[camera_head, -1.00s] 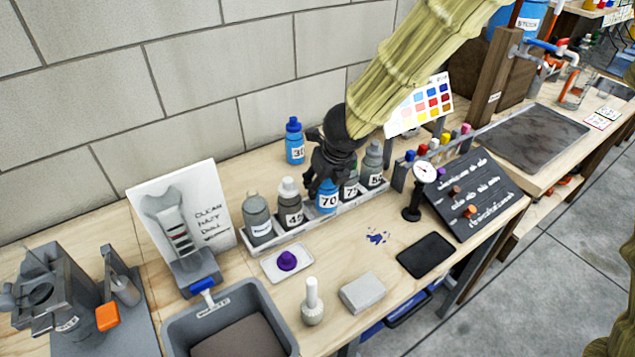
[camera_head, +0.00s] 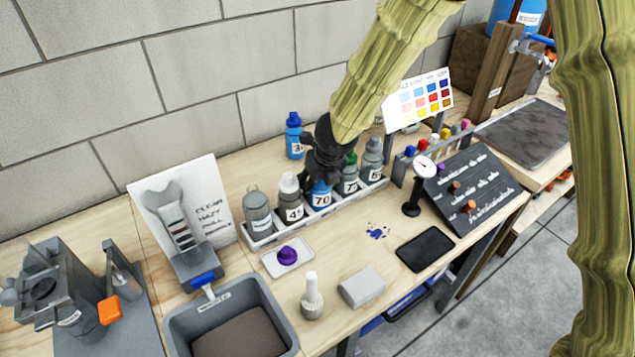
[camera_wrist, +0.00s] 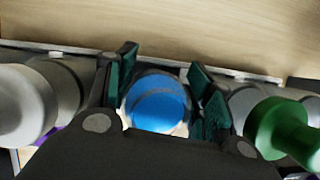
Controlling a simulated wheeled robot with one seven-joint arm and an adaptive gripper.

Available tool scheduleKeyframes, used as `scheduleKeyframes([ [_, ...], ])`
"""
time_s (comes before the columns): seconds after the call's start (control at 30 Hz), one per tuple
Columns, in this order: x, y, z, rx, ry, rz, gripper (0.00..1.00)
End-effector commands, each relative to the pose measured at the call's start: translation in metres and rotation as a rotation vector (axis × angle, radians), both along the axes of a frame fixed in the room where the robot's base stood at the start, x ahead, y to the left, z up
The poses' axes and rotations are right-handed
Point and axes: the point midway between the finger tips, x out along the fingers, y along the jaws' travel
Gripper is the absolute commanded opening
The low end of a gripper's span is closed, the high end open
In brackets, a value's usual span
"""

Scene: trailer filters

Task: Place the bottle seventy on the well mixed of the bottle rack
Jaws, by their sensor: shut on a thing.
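The blue bottle marked 70 (camera_head: 321,196) stands in the middle of the bottle rack (camera_head: 262,241), between the bottle marked 45 (camera_head: 290,203) and a green-capped bottle (camera_head: 351,176). My gripper (camera_head: 324,176) is above it, with its fingers on both sides of its top. The wrist view shows the blue top (camera_wrist: 158,104) between the dark green finger pads. The gripper is shut on this bottle, which looks upright. The gripper hides part of its upper body. I cannot tell whether its base rests in the rack slot. No "well mixed" label is readable.
A grey bottle (camera_head: 257,215) fills the rack's left end and another grey bottle (camera_head: 372,160) its right end. A blue bottle marked 30 (camera_head: 294,138) stands behind the rack. A purple piece on a white tray (camera_head: 284,264) and a dial gauge (camera_head: 418,181) stand in front.

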Motion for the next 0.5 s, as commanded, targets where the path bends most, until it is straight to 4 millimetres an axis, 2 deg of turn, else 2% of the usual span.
scheduleKeyframes([
  [0.27, 0.0002, 0.0002, -0.0029, 0.0, -0.001, 0.001, 0.14],
  [0.3, -0.0001, 0.0002, -0.0022, 0.0, 0.0, 0.001, 0.57],
  [0.33, -0.0001, 0.0002, -0.002, 0.0, 0.0, 0.001, 0.61],
  [0.5, -0.0001, 0.0001, -0.002, 0.0, 0.0, 0.001, 0.61],
])
